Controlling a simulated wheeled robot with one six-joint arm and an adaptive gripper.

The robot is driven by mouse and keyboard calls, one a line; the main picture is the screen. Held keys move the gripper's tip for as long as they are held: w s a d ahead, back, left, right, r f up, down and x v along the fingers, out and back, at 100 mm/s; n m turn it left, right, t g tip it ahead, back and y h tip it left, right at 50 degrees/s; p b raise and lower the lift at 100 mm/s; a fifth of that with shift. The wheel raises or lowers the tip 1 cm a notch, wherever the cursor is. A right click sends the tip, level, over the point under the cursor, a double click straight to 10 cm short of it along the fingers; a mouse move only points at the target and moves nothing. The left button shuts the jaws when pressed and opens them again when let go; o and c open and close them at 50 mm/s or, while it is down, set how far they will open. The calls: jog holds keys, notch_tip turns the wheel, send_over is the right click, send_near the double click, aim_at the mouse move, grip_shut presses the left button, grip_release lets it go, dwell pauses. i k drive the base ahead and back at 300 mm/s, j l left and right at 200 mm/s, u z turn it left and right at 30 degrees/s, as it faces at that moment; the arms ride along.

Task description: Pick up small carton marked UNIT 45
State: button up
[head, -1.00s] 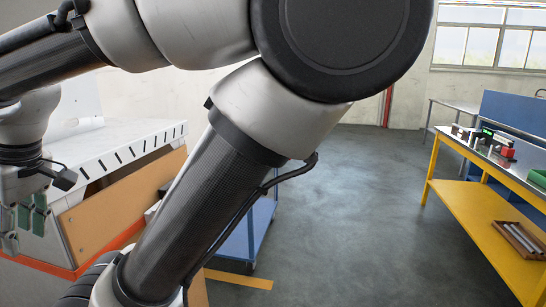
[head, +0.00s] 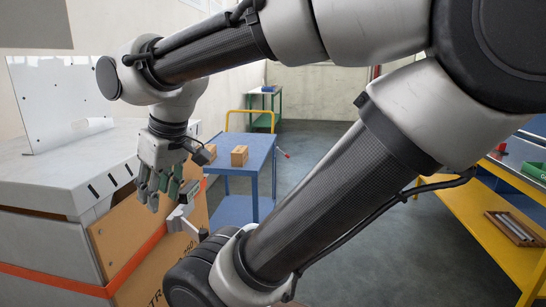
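A small brown carton (head: 239,156) stands on the blue top of a cart beyond my gripper. Another small brown carton (head: 197,155) is on the same cart to its left, partly hidden behind my gripper's wrist. No marking is readable on either, so I cannot tell which one is UNIT 45. My gripper (head: 162,195) hangs with its fingers down, left of the cart in the picture and in front of a large crate. Its fingers look spread with nothing between them. It is apart from both cartons.
The blue cart (head: 224,196) has a yellow handle. A large grey-topped unit (head: 45,170) with brown panels and an orange strap fills the left. A yellow workbench (head: 470,225) stands at right. Grey floor (head: 325,140) is free behind the cart. My arm hides the middle.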

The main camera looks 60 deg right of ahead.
aim_at(240, 156)
jog(key=j+z, duration=0.1)
jog(key=z, duration=0.3)
jog(key=j+z, duration=0.1)
jog(key=z, duration=0.25)
jog(key=j+z, duration=0.15)
jog(key=z, duration=0.25)
jog(key=j+z, duration=0.15)
jog(key=z, duration=0.2)
jog(key=i+z, duration=0.15)
jog(key=z, duration=0.15)
jog(key=i+l, duration=0.35)
jog(key=i, duration=0.15)
jog(key=i+l, duration=0.35)
jog(key=i, duration=0.2)
jog(key=i+l, duration=0.4)
jog(key=i+l+u, duration=0.25)
jog(key=i+l, duration=0.2)
jog(key=i, duration=0.15)
jog(key=i+l+u, duration=0.25)
jog(key=i+l, duration=0.3)
jog(key=u, duration=0.75)
